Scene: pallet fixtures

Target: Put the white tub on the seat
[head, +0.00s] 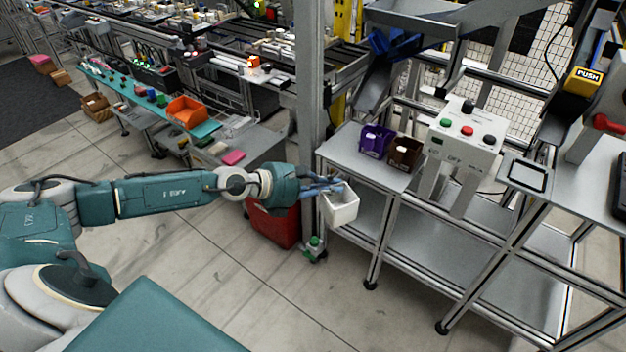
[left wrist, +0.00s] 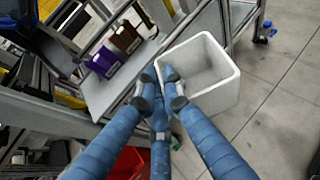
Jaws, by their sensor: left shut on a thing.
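The white tub (head: 342,211) is an open, empty box. My left gripper (head: 338,187) is shut on its rim and holds it in the air, off the left front edge of the metal table. In the left wrist view the tub (left wrist: 212,82) hangs slightly tilted, with its near wall between the blue fingers of the gripper (left wrist: 162,88). A flat light plate with a black square outline (head: 527,174), possibly the seat, lies to the right on the table, beyond the button box. My right gripper is not in view.
Purple (head: 375,140) and brown (head: 404,153) bins stand on the metal table (head: 345,160). The button box (head: 464,138) stands between them and the square plate. A grey post (head: 309,80) rises behind my gripper. A red bin (head: 273,222) sits on the floor below.

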